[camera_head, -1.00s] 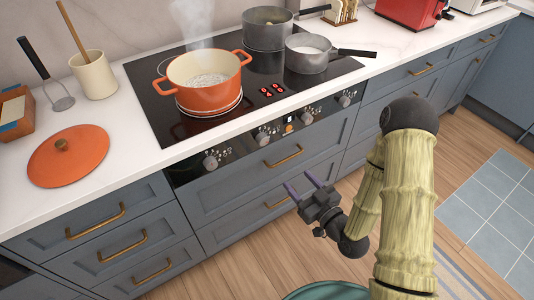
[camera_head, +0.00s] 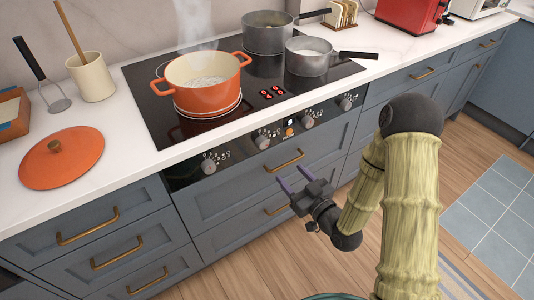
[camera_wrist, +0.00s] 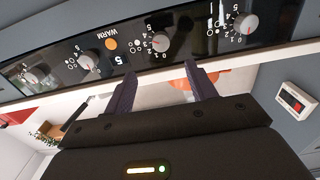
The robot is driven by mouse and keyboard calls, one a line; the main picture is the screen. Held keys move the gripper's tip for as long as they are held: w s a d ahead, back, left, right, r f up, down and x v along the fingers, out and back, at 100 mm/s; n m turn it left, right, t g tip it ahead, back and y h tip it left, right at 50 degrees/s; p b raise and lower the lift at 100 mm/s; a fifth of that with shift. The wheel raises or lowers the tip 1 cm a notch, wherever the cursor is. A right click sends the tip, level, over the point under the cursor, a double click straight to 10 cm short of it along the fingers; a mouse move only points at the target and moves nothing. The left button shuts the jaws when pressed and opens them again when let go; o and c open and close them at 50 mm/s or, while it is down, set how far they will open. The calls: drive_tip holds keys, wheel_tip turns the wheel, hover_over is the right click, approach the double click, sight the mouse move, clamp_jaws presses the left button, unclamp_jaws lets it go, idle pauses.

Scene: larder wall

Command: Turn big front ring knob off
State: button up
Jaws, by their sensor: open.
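The stove's black control panel carries a row of silver knobs: far left (camera_head: 209,165), second (camera_head: 262,142), third (camera_head: 307,121) and far right (camera_head: 345,103). In the upside-down wrist view, the far-left one is at right (camera_wrist: 247,22) and the second near the middle (camera_wrist: 160,42). Which knob serves the big front ring cannot be read. An orange pot (camera_head: 203,100) steams on the lit front-left ring. My gripper (camera_head: 291,176) is open and empty, in front of the drawers below the panel. Its two fingers (camera_wrist: 160,70) point toward the panel without touching a knob.
Two grey pans (camera_head: 313,62) stand on the right of the cooktop (camera_head: 160,118), handles pointing right. Brass drawer handles (camera_head: 284,160) stick out below the panel. An orange lid (camera_head: 62,158) lies on the counter at left. The floor in front is open.

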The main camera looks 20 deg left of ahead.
sight(265, 146)
drive_tip(key=shift+w+a+f+b, duration=0.2)
drive_tip(key=shift+w+a+b, duration=0.2)
drive_tip(key=shift+b, duration=1.6)
drive_tip(key=b, duration=0.5)
drive_tip(key=shift+w+a, duration=0.1)
drive_tip(key=shift+a, duration=0.25)
drive_tip(key=x, duration=1.1)
drive_tip(key=shift+w+a+r, duration=0.25)
drive_tip(key=c, duration=1)
